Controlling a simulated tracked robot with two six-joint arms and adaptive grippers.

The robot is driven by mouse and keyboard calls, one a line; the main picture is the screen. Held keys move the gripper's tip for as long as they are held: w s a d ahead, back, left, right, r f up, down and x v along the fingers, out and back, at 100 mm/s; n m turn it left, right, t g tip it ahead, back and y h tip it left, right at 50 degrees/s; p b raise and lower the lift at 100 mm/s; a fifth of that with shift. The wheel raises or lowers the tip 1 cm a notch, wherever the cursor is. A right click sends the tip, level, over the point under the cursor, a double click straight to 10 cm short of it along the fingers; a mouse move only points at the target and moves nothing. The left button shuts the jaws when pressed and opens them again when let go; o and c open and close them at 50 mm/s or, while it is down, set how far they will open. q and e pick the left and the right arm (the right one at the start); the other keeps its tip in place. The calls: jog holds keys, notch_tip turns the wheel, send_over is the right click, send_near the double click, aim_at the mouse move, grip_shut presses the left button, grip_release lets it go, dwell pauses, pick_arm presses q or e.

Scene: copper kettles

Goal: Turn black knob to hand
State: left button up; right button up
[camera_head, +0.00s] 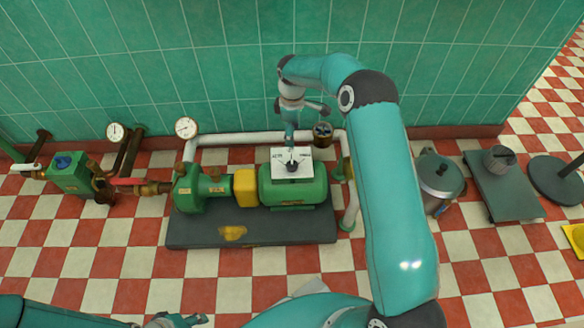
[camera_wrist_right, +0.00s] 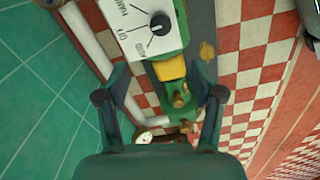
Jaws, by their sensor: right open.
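The black knob (camera_head: 292,166) sits on a white panel (camera_head: 305,155) on top of the green motor. In the right wrist view the black knob (camera_wrist_right: 160,23) is near the top edge, and the panel (camera_wrist_right: 128,12) carries the words HAND, OFF and AUTO. I cannot tell for certain which word the knob points to. My right gripper (camera_head: 291,142) is just above and behind the knob in the head view. Its fingers (camera_wrist_right: 162,92) are spread apart with nothing between them. My left gripper (camera_head: 178,321) is partly in view at the bottom edge, far from the knob.
The green motor (camera_head: 292,190) and pump (camera_head: 188,190) stand on a dark base plate (camera_head: 190,235). White pipe (camera_head: 245,138) and gauges (camera_head: 186,127) are close by. The tiled wall (camera_head: 200,75) is close behind. A lidded pot (camera_head: 440,178) stands right. Checked floor in front is clear.

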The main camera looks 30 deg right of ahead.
aim_at(292, 164)
notch_tip(292, 164, down, 16)
jog(key=b, duration=0.4)
jog(key=shift+b, duration=0.3)
jog(key=c, duration=1.1)
jog(key=shift+c, duration=0.2)
jog(key=shift+m, duration=0.4)
jog(key=m, duration=0.3)
jog(key=shift+b, duration=0.4)
jog(key=shift+r+m, duration=0.1)
jog(key=shift+m, duration=2.6)
